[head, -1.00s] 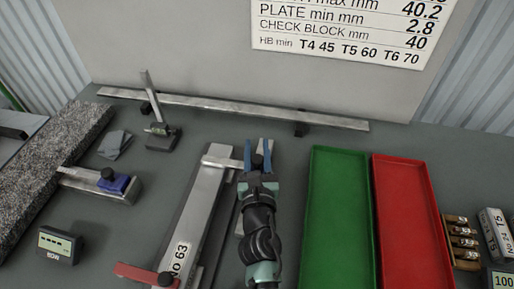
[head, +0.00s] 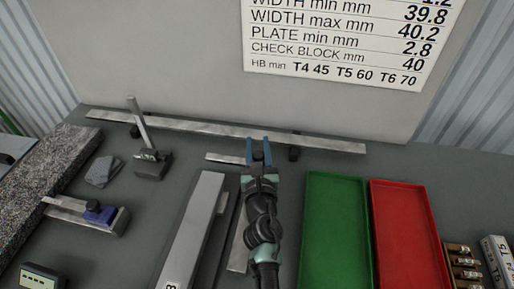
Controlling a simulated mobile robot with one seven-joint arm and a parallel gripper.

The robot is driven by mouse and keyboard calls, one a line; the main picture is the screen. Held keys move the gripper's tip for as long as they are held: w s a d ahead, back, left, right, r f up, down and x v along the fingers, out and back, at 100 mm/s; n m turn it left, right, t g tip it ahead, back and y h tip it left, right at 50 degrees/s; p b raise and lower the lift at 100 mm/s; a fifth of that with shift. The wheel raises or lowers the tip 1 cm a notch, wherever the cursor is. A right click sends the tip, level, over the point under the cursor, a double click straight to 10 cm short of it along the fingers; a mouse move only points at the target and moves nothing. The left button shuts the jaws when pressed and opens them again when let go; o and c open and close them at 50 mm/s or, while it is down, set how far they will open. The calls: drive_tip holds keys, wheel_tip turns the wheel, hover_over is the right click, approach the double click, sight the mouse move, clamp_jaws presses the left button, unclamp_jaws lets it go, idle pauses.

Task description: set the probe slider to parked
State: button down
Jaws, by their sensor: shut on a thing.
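My gripper (head: 258,145) is in the middle of the head view, its two blue fingers shut on the dark knob (head: 258,156) of the probe slider. The slider's thin metal arm (head: 225,158) reaches left from the knob, just beyond the far end of the long grey metal block (head: 198,222). A bare metal rail (head: 238,238) runs under my gripper, to the right of the block. My gripper and forearm hide part of the rail and the slider's body. I can read no parked mark.
A green tray (head: 337,176) and a red tray (head: 405,184) lie to the right. A long steel straightedge (head: 200,127) lies at the back. A gauge stand (head: 150,166), a blue-knobbed tool (head: 98,213) and a granite slab (head: 62,165) are on the left.

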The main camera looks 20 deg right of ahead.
drive_tip(key=shift+d+r, duration=0.1)
drive_tip(key=shift+r, duration=0.05)
drive_tip(key=c, duration=0.5)
unclamp_jaws()
drive_tip(key=shift+w, duration=0.1)
drive_tip(key=shift+c, duration=0.2)
drive_tip(key=v, duration=1.1)
drive_tip(key=shift+s+f, duration=0.2)
drive_tip(key=shift+s, duration=0.05)
drive_tip(key=shift+v, duration=0.8)
drive_tip(key=shift+w+r, duration=0.1)
